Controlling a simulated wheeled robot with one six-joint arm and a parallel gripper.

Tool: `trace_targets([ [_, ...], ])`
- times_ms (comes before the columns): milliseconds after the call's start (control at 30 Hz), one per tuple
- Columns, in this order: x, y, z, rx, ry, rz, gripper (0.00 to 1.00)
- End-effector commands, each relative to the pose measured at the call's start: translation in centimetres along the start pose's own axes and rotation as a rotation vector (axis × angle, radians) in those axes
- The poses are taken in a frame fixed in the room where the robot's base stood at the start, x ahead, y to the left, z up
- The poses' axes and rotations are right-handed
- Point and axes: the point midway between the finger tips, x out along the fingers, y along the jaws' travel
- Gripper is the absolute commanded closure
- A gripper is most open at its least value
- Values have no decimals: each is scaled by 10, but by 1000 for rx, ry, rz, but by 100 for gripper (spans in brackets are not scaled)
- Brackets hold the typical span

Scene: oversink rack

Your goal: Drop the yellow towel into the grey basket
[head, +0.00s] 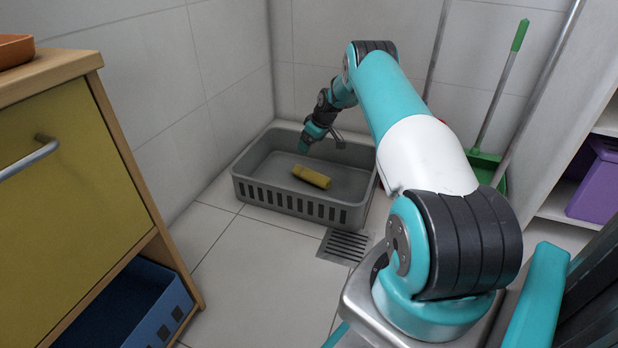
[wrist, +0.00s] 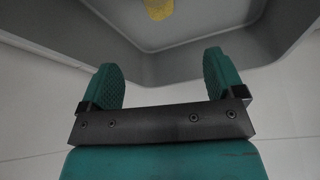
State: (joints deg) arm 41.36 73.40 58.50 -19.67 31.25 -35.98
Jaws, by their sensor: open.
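The yellow towel (head: 311,177), a small rolled shape, lies on the floor of the grey basket (head: 285,203) in the head view. The basket is a low rectangular tub with slots along its front wall, standing on the tiled floor in the corner. My gripper (head: 305,146) is above the basket's left back part in the head view, apart from the towel. In the wrist view my gripper (wrist: 165,80) is open with nothing between its fingers. The towel (wrist: 158,9) shows there at the top edge, partly cut off, inside the basket (wrist: 120,42).
A wooden cabinet with a yellow drawer (head: 70,180) stands at the left, with a blue bin (head: 140,310) below. A floor drain (head: 344,245) lies in front of the basket. A green dustpan (head: 487,168) and several poles lean at the back right. A purple box (head: 597,182) sits on a shelf.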

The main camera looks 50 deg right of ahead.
Motion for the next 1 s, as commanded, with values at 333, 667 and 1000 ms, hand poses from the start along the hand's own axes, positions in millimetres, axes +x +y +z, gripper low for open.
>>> trace_targets([
  [333,-36,1,-3,1,1,2,12],
  [667,-121,0,-3,1,0,0,12],
  [1000,-171,0,-1,0,0,0,12],
])
